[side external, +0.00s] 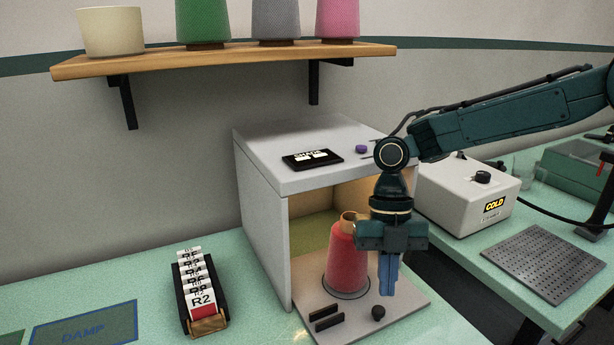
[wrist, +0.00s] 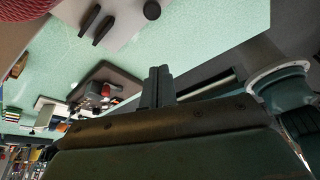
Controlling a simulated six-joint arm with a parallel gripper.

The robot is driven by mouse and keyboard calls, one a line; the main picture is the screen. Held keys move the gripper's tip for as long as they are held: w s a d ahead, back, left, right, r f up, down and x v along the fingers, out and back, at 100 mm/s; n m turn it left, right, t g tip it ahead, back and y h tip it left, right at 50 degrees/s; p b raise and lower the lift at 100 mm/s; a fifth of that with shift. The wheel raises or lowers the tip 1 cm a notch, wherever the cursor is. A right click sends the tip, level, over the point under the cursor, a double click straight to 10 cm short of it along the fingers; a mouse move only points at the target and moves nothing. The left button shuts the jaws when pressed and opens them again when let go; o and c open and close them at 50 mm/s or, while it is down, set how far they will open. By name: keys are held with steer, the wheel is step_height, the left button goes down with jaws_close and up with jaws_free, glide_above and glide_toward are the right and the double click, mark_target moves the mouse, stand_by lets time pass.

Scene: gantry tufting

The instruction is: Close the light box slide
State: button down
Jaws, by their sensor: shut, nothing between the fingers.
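The light box (side external: 262,215) is a pale grey cabinet with an open, warmly lit front. Its slide (side external: 350,305) is a flat pale plate that sticks out of the front. On the slide stand a red yarn cone (side external: 345,262), two dark bars (side external: 326,316) and a small black knob (side external: 378,312). My gripper (side external: 389,292) points down with its fingers together and empty. In the side view it overlaps the right of the cone, above or near the slide; contact cannot be told. In the wrist view the fingertips (wrist: 158,72) look apart from the slide's knob (wrist: 151,10) and bars (wrist: 95,24).
A black rack of labelled cards (side external: 203,300) stands left of the box. A black sign (side external: 313,159) and purple knob (side external: 361,149) are on the box top. A white "COLD" unit (side external: 465,190) and perforated plate (side external: 545,263) stand right. A shelf (side external: 230,56) holds cones above.

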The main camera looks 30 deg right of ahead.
steer(key=shift+v, duration=1.1)
steer(key=shift+a, duration=0.1)
steer(key=s+a+t+h, duration=0.3)
steer(key=s+t, duration=0.3)
steer(key=s, duration=0.1)
steer(key=shift+s+t, duration=0.3)
steer(key=shift+s, duration=0.1)
steer(key=shift+f, duration=0.1)
